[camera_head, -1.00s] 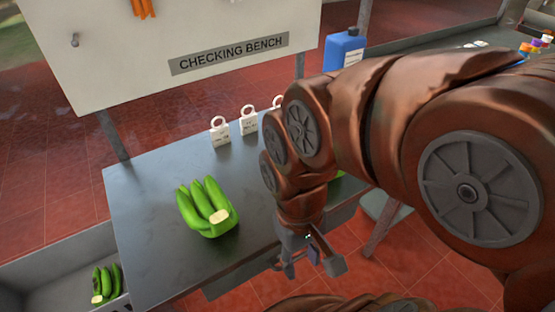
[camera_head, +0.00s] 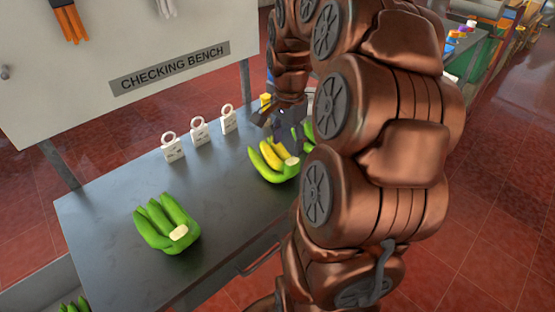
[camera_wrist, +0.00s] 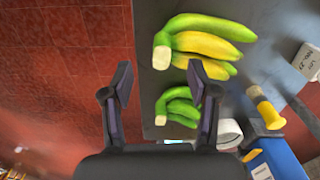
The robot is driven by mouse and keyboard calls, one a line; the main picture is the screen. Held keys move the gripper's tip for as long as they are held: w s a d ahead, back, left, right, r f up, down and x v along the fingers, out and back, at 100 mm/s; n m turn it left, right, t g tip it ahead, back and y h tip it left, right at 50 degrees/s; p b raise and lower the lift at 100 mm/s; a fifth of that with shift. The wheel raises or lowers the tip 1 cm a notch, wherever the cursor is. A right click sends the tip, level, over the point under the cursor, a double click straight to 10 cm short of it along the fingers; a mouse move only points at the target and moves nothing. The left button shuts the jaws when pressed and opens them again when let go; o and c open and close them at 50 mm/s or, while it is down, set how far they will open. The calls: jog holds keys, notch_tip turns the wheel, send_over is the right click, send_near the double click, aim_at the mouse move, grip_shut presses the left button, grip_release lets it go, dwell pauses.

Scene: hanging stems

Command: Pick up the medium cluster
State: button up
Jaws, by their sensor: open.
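Three banana clusters lie on the grey bench (camera_head: 110,225). A big green one (camera_head: 167,225) is at the left. A green and yellow one (camera_head: 272,160) is in the middle and shows near the top of the wrist view (camera_wrist: 208,42). A smaller-looking green one (camera_head: 308,134) is partly hidden behind my arm; it shows in the wrist view (camera_wrist: 180,106). I cannot tell for sure which is the medium one. My gripper (camera_head: 270,120) is above the bench's far side, behind the middle cluster. In the wrist view my gripper (camera_wrist: 160,85) is open and empty.
Several white blocks with ring handles (camera_head: 199,132) stand along the bench's back edge. A blue container (camera_wrist: 280,155) and a yellow-ended item (camera_wrist: 265,107) are near the green cluster. More bananas (camera_head: 75,306) lie low at the left. The bench is bare between clusters.

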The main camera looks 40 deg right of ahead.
aim_at(292, 161)
jog(key=d+m, duration=0.1)
jog(key=d, duration=0.2)
jog(key=shift+f, duration=0.1)
jog(key=shift+d+f+m, duration=0.15)
jog(key=shift+m, duration=0.15)
jog(key=shift+f+p, duration=0.5)
jog(key=shift+f, duration=0.7)
jog(key=shift+a+f+p, duration=0.4)
jog(key=shift+f+p, duration=0.2)
jog(key=shift+f, duration=0.2)
jog(key=shift+w+a+f+p, duration=0.15)
jog(key=shift+f+p, duration=0.45)
jog(key=shift+f, duration=1.15)
grip_shut()
